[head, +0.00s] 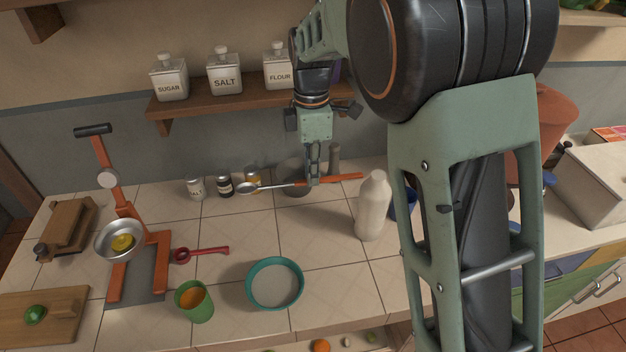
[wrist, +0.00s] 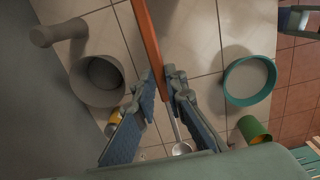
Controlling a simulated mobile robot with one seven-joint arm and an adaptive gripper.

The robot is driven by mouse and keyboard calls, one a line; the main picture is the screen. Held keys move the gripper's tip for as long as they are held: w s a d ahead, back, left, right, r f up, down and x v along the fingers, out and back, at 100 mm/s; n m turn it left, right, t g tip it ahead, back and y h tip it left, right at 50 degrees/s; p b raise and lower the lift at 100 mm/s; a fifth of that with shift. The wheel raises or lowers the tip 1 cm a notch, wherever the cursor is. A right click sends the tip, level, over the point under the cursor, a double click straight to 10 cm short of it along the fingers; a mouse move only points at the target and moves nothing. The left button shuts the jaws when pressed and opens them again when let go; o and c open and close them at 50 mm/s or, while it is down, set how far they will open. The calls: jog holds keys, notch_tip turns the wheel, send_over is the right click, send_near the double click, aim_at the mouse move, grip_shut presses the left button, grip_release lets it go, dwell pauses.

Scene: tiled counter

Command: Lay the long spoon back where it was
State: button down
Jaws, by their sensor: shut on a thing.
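The long spoon has an orange-red handle (head: 343,177) and a metal shaft ending in a round bowl (head: 247,188) at the left. My gripper (head: 314,182) points down and is shut on the spoon around its middle. The spoon lies roughly level across the picture, seemingly above the counter near the grey mortar (head: 292,170). In the wrist view the orange handle (wrist: 147,40) runs up between my fingers (wrist: 161,92), and the metal bowl (wrist: 181,148) shows below them. The exact height over the tiles is hard to tell.
A white bottle (head: 372,208) stands right of the spoon. Small jars (head: 225,186) stand to its left. A teal bowl (head: 274,303), green cup (head: 194,303) and orange scale stand (head: 160,262) are nearer the front. Bare tiles (head: 315,235) lie between the spoon and teal bowl.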

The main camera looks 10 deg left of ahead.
notch_tip(320, 180, down, 3)
jog(key=shift+s+r+b, duration=0.1)
jog(key=shift+r+b, duration=0.1)
jog(key=shift+b, duration=0.15)
jog(key=shift+f+b, duration=3.65)
jog(key=shift+f, duration=1.7)
jog(key=c, duration=1.9)
grip_release()
jog(key=shift+r, duration=0.1)
notch_tip(320, 180, up, 12)
jog(key=shift+f, duration=0.1)
